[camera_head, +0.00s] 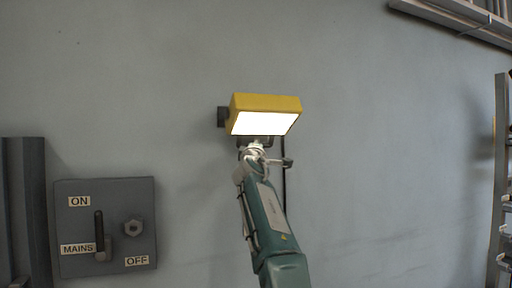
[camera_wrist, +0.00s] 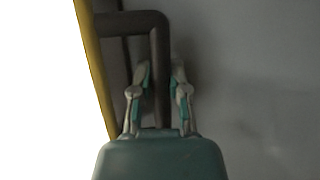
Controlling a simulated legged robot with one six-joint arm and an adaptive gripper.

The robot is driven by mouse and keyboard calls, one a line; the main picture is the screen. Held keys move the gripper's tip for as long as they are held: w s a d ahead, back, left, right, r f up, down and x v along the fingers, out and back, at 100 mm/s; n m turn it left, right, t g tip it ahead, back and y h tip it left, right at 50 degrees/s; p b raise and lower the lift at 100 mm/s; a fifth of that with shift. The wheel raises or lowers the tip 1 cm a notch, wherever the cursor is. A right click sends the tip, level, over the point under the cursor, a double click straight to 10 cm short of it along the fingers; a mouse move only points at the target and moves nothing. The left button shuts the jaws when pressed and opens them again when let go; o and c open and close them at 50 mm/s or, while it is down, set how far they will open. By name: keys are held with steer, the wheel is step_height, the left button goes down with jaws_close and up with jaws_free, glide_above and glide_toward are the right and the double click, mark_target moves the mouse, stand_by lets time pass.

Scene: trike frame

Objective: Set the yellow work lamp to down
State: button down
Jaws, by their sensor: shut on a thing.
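The yellow work lamp (camera_head: 266,102) is on the grey wall, with its bright white face turned downward and toward me. In the wrist view its yellow edge (camera_wrist: 92,62) and glaring white face fill the left side. A dark bent bar (camera_wrist: 160,40), which looks like the lamp's handle, comes down from the lamp. My gripper (camera_wrist: 163,80) has one finger on each side of this bar and is shut on it. In the head view my gripper (camera_head: 258,146) is just below the lamp, and the bar is mostly hidden there.
A grey switch box (camera_head: 75,190) labelled MAINS, ON and OFF is on the wall at lower left. A dark post (camera_head: 25,210) stands beside it. Shelving (camera_head: 501,180) is at the right edge and a rail (camera_head: 460,20) at upper right. The wall around the lamp is clear.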

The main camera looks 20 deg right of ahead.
steer(key=shift+w+f, duration=0.15)
steer(key=shift+f, duration=0.1)
steer(key=c, duration=0.6)
jaws_free()
steer(key=shift+w, duration=0.1)
steer(key=shift+r, duration=0.15)
steer(key=shift+s, duration=0.25)
steer(key=shift+s+a+f, duration=0.3)
steer(key=shift+s, duration=0.05)
steer(key=s+a, duration=0.5)
steer(key=s, duration=0.6)
steer(key=shift+d, duration=0.1)
